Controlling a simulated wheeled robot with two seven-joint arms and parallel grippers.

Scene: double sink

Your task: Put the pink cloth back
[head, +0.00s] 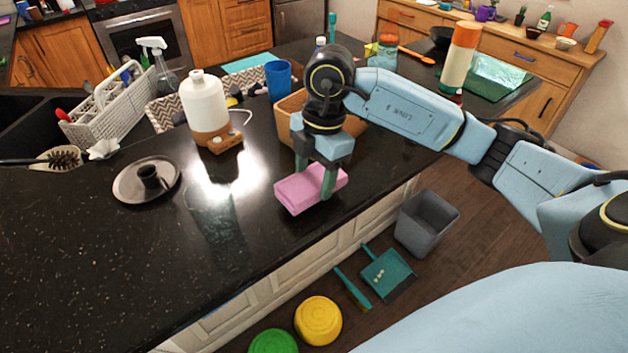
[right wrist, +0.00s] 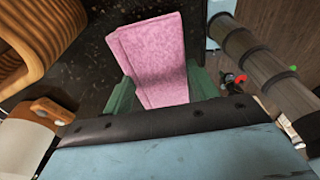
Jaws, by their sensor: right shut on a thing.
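The pink cloth (head: 296,194) is a folded block at the front edge of the black counter. My right gripper (head: 315,184) comes down over it from above, with its green fingers on either side. In the right wrist view the pink cloth (right wrist: 155,55) sits between the two fingers of my right gripper (right wrist: 160,92), which is shut on it. I cannot tell whether the cloth rests on the counter or is just above it. My left gripper is not in view.
A wooden box (head: 290,118) stands behind my right gripper. A white bottle on a wooden base (head: 204,105) and a dark round dish (head: 146,180) are to the left. A grey bin (head: 427,222) and a teal dustpan (head: 388,275) are on the floor. The front-left counter is clear.

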